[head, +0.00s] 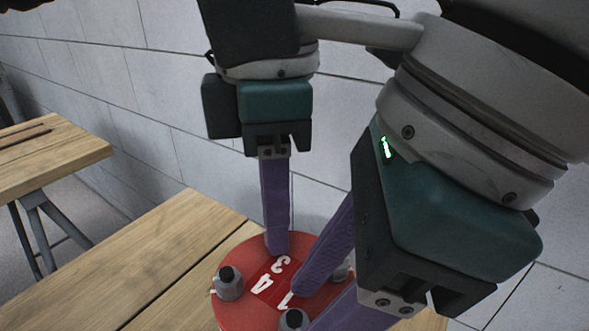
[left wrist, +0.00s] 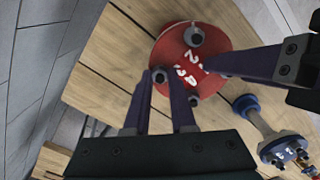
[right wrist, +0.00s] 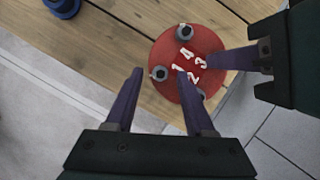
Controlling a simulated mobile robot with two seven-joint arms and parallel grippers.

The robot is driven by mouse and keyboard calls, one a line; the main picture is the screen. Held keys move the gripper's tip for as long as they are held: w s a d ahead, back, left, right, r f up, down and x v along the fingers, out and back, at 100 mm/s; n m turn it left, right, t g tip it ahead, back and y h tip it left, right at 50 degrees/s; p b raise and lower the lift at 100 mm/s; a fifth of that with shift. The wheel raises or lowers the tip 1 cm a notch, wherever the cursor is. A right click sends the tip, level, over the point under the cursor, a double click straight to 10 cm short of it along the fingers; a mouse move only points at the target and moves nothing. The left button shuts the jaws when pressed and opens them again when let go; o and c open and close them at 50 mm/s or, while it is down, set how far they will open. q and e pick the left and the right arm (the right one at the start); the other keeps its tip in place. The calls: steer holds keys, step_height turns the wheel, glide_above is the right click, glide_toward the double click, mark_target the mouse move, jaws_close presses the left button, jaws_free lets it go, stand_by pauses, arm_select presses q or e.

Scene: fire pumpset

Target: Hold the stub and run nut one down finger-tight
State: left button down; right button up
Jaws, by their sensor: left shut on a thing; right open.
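The stub shows its round red flange (head: 240,252), with white numbers and grey nuts around its rim. It also shows in the left wrist view (left wrist: 220,45) and the right wrist view (right wrist: 215,42). My left gripper (head: 277,243) points down at the flange, shut on the grey nut (left wrist: 160,75) beside number 3. Nut one (head: 294,319) is at the near rim; it also shows in the right wrist view (right wrist: 159,73). My right gripper (right wrist: 163,84) is open, its purple fingers spread over the flange near nut one. Nut two is partly hidden behind a right finger.
Another grey nut (head: 229,283) sits by number 4. The flange is over a wooden bench (head: 130,262). A blue-flanged part (left wrist: 285,145) lies on it in the left wrist view. A second wooden table (head: 60,158) stands at left, with a grey block wall (head: 130,100) behind.

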steer(key=shift+c, duration=0.3)
jaws_close()
stand_by(0.3)
